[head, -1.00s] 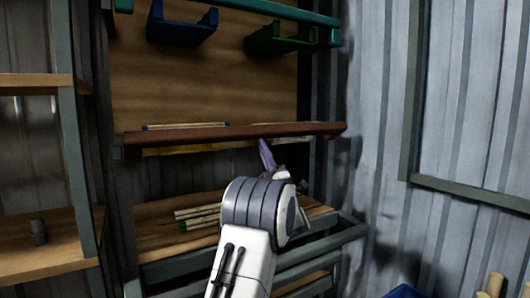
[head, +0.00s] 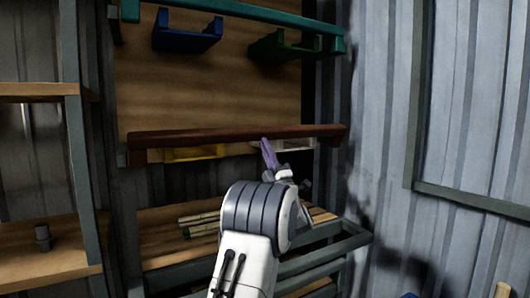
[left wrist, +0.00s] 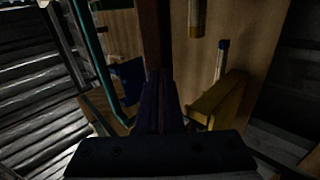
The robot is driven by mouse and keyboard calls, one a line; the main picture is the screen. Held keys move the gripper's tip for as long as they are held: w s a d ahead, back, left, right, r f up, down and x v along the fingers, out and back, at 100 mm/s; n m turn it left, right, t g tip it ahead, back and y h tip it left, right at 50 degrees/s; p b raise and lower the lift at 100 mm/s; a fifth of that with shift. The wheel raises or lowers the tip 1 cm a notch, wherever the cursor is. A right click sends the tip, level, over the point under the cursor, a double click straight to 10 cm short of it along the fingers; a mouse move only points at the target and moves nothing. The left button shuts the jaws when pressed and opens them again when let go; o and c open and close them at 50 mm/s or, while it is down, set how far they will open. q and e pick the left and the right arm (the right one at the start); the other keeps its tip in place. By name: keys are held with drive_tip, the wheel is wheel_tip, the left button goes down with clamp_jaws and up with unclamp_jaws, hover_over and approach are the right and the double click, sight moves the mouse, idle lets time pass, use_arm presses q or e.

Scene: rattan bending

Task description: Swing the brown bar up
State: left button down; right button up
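The long brown bar (head: 230,138) runs nearly level across the front of the rack in the head view. My left gripper (head: 266,151) comes up from below, its purple fingers at the bar's lower edge, right of its middle. In the left wrist view the dark fingers (left wrist: 161,103) lie close together and look shut. The brown bar (left wrist: 155,35) extends upward past their tips. The fingers look in contact with the bar, though the exact touch point is hidden. My right gripper is not in view.
A teal bar (head: 240,17) with blue (head: 187,42) and green (head: 283,48) brackets hangs above. A yellow bracket (head: 193,154) is behind and below the brown bar. Rattan sticks (head: 200,222) lie on the lower shelf. Wooden shelves (head: 45,255) stand at left.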

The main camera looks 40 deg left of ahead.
use_arm(q)
drive_tip(key=shift+d+r, duration=0.1)
drive_tip(key=shift+r, duration=0.4)
